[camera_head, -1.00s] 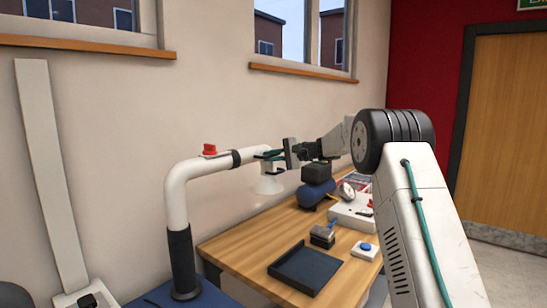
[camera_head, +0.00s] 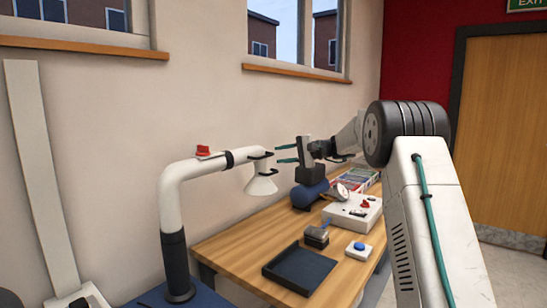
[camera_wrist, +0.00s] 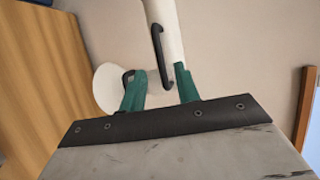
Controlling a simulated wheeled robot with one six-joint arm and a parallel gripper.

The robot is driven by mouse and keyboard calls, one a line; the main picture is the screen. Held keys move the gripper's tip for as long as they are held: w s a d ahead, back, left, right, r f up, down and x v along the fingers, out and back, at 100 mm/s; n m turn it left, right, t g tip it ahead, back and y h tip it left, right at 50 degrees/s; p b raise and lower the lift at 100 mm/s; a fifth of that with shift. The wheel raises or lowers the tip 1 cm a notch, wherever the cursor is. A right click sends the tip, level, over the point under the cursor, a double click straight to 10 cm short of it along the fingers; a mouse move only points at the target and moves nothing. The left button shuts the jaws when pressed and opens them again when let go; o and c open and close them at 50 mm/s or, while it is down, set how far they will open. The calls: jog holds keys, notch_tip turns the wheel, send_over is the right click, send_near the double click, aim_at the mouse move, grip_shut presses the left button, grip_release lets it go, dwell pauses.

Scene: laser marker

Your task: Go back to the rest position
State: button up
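My gripper (camera_head: 278,154) is in the air above the bench, just right of the white extraction hood (camera_head: 261,185). Its two teal fingers are spread apart and nothing is between them. In the wrist view the fingers of my gripper (camera_wrist: 157,80) are also apart. Behind them show the white extraction pipe (camera_wrist: 172,14) with a black handle (camera_wrist: 160,52) and the white hood (camera_wrist: 108,92). In the head view the fingertips are apart from the hood. My arm reaches in from the right side of the picture.
The pipe (camera_head: 175,215) stands at left. The wall is close behind.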

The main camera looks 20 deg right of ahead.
jog(key=shift+s+d, duration=0.2)
jog(key=shift+d, duration=0.05)
dwell(0.3)
jog(key=s+a+f+g+h, duration=0.3)
jog(key=s+a+f+g, duration=0.3)
jog(key=s+f, duration=0.5)
jog(key=s+a+n+g+h, duration=0.1)
jog(key=s+a+n+h, duration=0.2)
jog(key=s, duration=1.2)
jog(key=s+a+n+g+h, duration=0.1)
jog(key=s+a+n+h, duration=0.2)
jog(key=s, duration=1.2)
jog(key=s+a+n+g+h, duration=0.1)
jog(key=s+a+n+h, duration=0.2)
jog(key=s, duration=1.1)
jog(key=a, duration=0.3)
jog(key=shift+s+a+f, duration=0.15)
jog(key=shift+s+f, duration=0.05)
jog(key=shift+s, duration=0.2)
